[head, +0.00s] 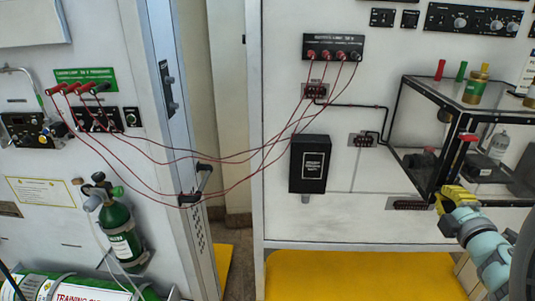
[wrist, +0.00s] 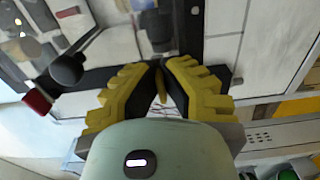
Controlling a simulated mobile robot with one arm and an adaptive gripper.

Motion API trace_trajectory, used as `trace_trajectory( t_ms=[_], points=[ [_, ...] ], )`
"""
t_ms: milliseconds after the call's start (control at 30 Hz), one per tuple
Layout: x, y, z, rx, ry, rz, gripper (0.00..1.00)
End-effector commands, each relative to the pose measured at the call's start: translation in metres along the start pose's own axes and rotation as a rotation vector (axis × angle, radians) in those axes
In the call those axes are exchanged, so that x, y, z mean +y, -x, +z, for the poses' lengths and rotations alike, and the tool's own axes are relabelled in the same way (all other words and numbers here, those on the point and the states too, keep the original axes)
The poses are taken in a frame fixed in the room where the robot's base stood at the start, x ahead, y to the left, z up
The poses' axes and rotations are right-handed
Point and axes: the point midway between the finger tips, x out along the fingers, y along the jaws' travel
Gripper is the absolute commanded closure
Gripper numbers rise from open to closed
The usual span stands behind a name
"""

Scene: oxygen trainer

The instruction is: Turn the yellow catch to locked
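My gripper (head: 448,198) has yellow ribbed fingers and is at the lower front corner of the clear, black-framed box at the right of the head view. In the wrist view, the fingertips of my gripper (wrist: 161,66) are close together. A narrow yellow piece, which looks like the yellow catch (wrist: 161,86), shows between the dark finger pads, and they appear shut on it. Most of the catch is hidden by the fingers. In the head view I cannot tell it apart from my yellow fingers. Its locked or unlocked position cannot be read.
The clear box (head: 398,130) has a red knob (head: 468,137) on its front edge, close above my gripper. A black box (head: 310,163) hangs on the white panel. Red cables (head: 235,160) span the gap to the left cabinet. A green cylinder (head: 118,232) stands at left.

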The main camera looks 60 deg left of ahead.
Motion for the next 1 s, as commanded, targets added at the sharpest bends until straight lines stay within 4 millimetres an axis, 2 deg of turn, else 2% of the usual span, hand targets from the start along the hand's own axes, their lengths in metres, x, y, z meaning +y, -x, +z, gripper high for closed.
trace_trajectory(
  t_ms=[200, 233, 500, 800, 1000],
  points=[
    [-0.002, 0.0, 0.0, 0.0, 0.0, -0.003, 1.0],
    [-0.002, 0.0, 0.0, 0.0, 0.0, -0.003, 0.91],
    [-0.001, 0.0, 0.0, 0.0, 0.001, -0.001, 0.64],
    [0.0, 0.003, 0.001, -0.001, 0.001, -0.001, 0.64],
    [0.0, 0.026, 0.002, -0.003, 0.003, -0.001, 0.64]
  ],
)
